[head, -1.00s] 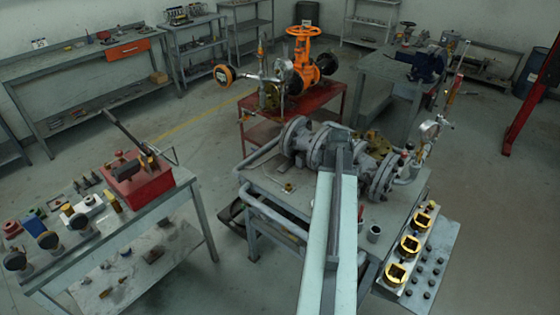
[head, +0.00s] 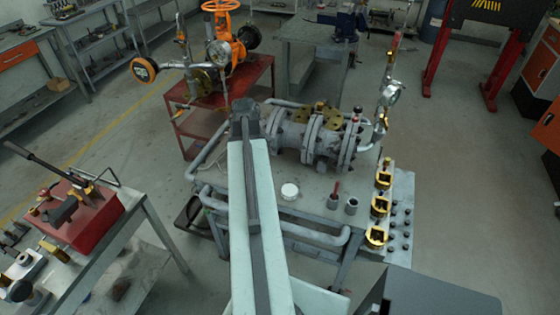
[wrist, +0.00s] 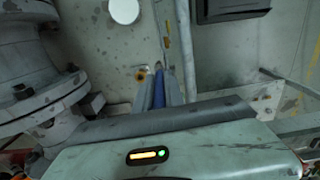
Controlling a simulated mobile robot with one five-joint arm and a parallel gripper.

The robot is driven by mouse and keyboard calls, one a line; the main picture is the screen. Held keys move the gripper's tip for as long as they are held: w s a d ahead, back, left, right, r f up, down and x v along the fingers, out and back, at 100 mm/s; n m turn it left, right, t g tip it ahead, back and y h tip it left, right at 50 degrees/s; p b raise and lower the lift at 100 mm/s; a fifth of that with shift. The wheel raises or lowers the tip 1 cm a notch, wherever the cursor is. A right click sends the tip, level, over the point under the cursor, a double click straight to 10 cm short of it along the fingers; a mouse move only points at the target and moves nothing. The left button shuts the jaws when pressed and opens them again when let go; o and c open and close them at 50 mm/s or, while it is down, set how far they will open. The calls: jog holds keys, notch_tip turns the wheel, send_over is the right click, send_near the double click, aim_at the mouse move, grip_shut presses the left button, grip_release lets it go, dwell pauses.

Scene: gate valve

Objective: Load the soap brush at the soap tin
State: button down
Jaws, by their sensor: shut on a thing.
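A small round white tin (head: 289,191), likely the soap tin, sits on the grey table beside the valve. It also shows as a white disc (wrist: 124,11) at the top of the wrist view. My gripper (wrist: 160,86) is over the tabletop in the wrist view, shut on a thin blue-handled thing (wrist: 159,92), likely the soap brush. Its far end is small and unclear, and it appears apart from the tin. In the head view my own arm hides the gripper and what it holds.
The grey flanged valve (head: 305,135) lies right of my arm. Two cups (head: 352,206) stand near the table's front right, one with a red-handled tool (head: 336,189). Grey pipe rails (head: 300,230) run along the front edge. A red pump (head: 75,220) stands on the left bench.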

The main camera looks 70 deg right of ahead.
jog(key=s+d+m+g+h+b, duration=0.1)
jog(key=s+d+m+g+h, duration=0.3)
jog(key=s, duration=0.6)
notch_tip(320, 180, down, 6)
jog(key=n+y+b, duration=0.1)
jog(key=y+b, duration=0.1)
jog(key=b, duration=0.4)
jog(key=shift+d+t, duration=0.4)
jog(key=shift+f+b, duration=0.6)
jog(key=shift+b, duration=0.15)
dwell(0.7)
jog(key=shift+r, duration=0.1)
notch_tip(320, 180, up, 7)
jog(key=p, duration=0.7)
